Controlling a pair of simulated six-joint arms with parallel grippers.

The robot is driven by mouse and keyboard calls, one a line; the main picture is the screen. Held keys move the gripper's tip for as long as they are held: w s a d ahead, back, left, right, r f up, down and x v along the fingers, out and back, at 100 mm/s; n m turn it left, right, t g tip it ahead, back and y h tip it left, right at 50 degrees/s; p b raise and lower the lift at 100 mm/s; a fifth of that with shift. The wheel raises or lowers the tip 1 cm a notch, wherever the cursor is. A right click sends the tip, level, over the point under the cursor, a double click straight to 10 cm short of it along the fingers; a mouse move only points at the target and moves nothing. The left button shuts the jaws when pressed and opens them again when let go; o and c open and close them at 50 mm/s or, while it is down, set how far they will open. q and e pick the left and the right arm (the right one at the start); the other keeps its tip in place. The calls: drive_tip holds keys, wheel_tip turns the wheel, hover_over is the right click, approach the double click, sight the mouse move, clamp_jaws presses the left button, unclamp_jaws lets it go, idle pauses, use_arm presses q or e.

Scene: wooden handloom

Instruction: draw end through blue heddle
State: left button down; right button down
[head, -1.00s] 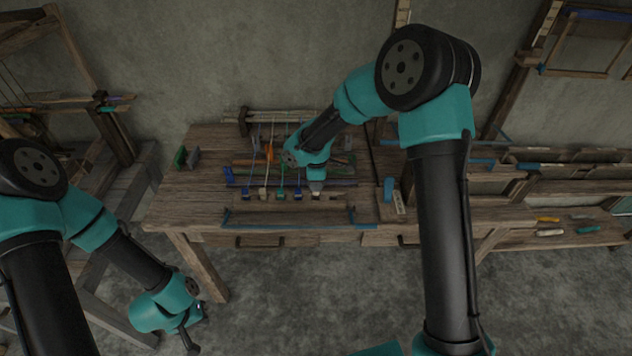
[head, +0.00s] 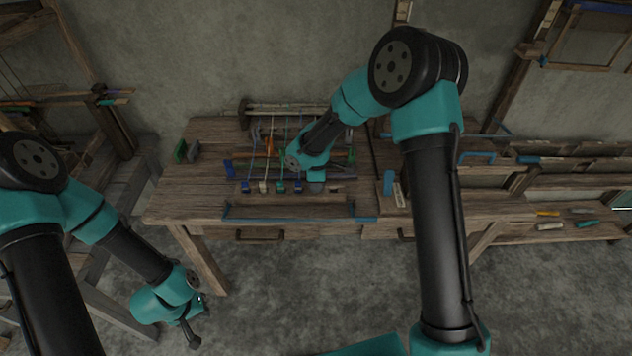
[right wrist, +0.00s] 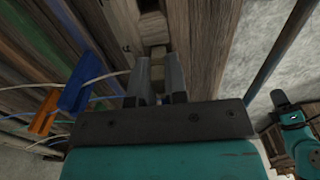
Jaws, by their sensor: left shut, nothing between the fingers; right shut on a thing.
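My right gripper (head: 316,188) is low over the loom on the bench. In the right wrist view its fingers (right wrist: 158,92) are shut on a small beige wooden-looking end tab (right wrist: 157,72). The blue heddle (right wrist: 75,88) stands left of the fingers, apart from them, beside the orange heddle (right wrist: 45,112). A pale thread runs on both sides of the blue heddle; I cannot tell whether it passes through its eye. In the head view the blue heddle is small and unclear near the orange heddle (head: 269,145). My left gripper (head: 191,335) is shut and empty, below the bench's front left.
Several coloured thread tabs, including a cream one (head: 263,186) and a teal one (head: 281,186), lie in a row left of my right gripper. A blue-ended frame bar (head: 290,218) runs along the bench front (head: 170,205). A blue block (head: 388,183) stands to the right.

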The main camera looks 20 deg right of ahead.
drive_tip(key=c, duration=1.1)
unclamp_jaws()
drive_tip(key=shift+r, duration=0.1)
wheel_tip(320, 180, up, 17)
drive_tip(key=shift+r, duration=0.15)
